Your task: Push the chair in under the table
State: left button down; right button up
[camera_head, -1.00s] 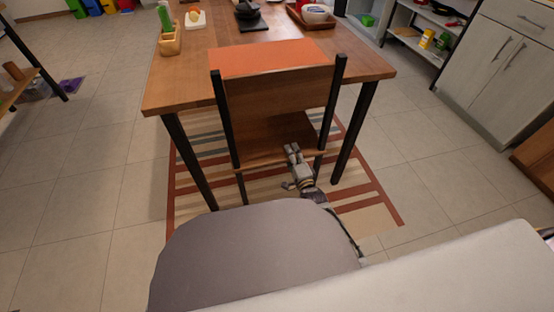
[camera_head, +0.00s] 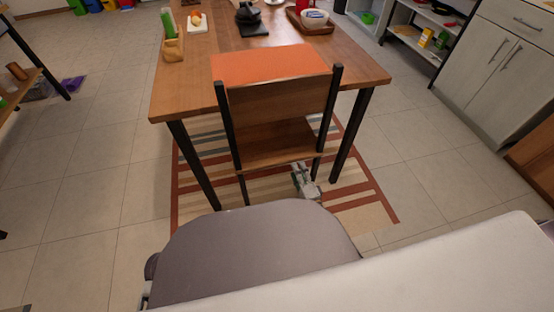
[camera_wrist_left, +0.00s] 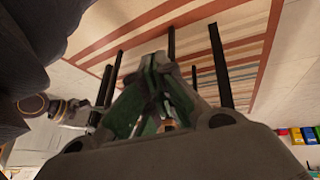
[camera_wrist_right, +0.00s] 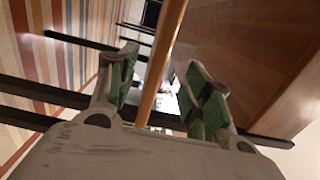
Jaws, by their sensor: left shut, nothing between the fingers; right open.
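The wooden chair with black legs stands at the near side of the table (camera_head: 365,75). Its backrest (camera_head: 280,97) is close to the table's near edge, and its seat (camera_head: 275,145) shows below. In the head view my right gripper (camera_head: 303,178) is low at the near edge of the seat, by the right legs. In the right wrist view it (camera_wrist_right: 165,78) is open, with a thin wooden edge of the chair (camera_wrist_right: 166,60) seen between the fingers; contact is unclear. My left gripper (camera_wrist_left: 158,65) is shut and empty in the left wrist view, with black legs beyond it.
A striped rug (camera_head: 365,200) lies under the table and chair. An orange mat (camera_head: 270,63), a wooden holder (camera_head: 173,48) and a tray (camera_head: 320,27) are on the table. Cabinets (camera_head: 505,65) stand at right. Tiled floor is free at left.

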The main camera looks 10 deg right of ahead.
pick_arm(q)
jog(key=r, duration=0.1)
jog(key=a+r+p, duration=0.1)
jog(key=r, duration=0.1)
jog(key=shift+s+r+g, duration=0.15)
jog(key=shift+r+g, duration=0.1)
jog(key=shift+g, duration=0.15)
pick_arm(e)
jog(key=s, duration=0.3)
jog(key=shift+s+d, duration=0.1)
jog(key=shift+s, duration=0.15)
pick_arm(q)
jog(key=shift+s, duration=0.15)
pick_arm(e)
jog(key=shift+s, duration=0.1)
